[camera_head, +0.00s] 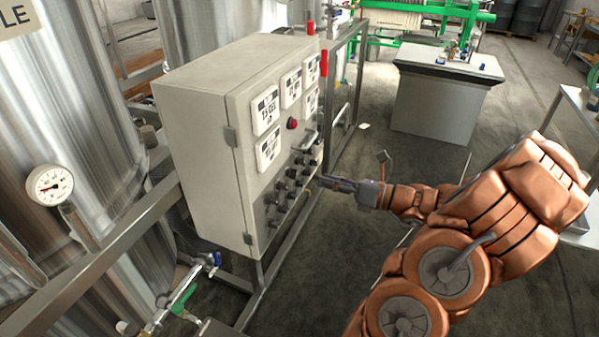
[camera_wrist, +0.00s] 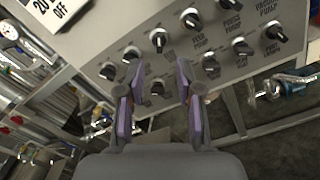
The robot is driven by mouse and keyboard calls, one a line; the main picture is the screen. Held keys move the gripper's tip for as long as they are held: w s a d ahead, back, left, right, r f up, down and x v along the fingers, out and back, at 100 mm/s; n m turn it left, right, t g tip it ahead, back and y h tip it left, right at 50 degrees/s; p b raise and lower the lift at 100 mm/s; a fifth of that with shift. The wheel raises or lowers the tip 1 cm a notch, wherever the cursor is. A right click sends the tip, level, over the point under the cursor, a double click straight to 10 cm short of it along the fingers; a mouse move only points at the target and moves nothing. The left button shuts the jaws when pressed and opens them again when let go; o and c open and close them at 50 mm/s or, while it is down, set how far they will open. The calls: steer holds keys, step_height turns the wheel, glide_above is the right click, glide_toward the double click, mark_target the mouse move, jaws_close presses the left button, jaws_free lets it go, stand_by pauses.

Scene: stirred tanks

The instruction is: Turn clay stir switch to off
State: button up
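The grey control cabinet (camera_head: 195,105) carries rows of black rotary switches (camera_head: 291,184) low on its front. In the wrist view the switches fill the panel, with one (camera_wrist: 158,40) just beyond my fingertips and another (camera_wrist: 157,87) seen between my fingers. I cannot read which label says clay stir, so I cannot tell which switch it is. My gripper (camera_wrist: 160,68) is open, its two purple-grey fingers apart with nothing held. In the head view my gripper (camera_head: 322,182) points at the switch rows from the right, close to the panel; contact cannot be told.
A pressure gauge (camera_head: 50,185) and steel tanks stand at left. Pipes with blue and green valve handles (camera_head: 183,314) lie below.

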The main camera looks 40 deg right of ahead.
mark_target(292, 173)
steer(key=p+x, duration=0.1)
steer(key=x, duration=0.6)
steer(key=shift+w+a, duration=0.25)
steer(key=shift+w, duration=0.05)
steer(key=shift+c, duration=0.2)
jaws_close()
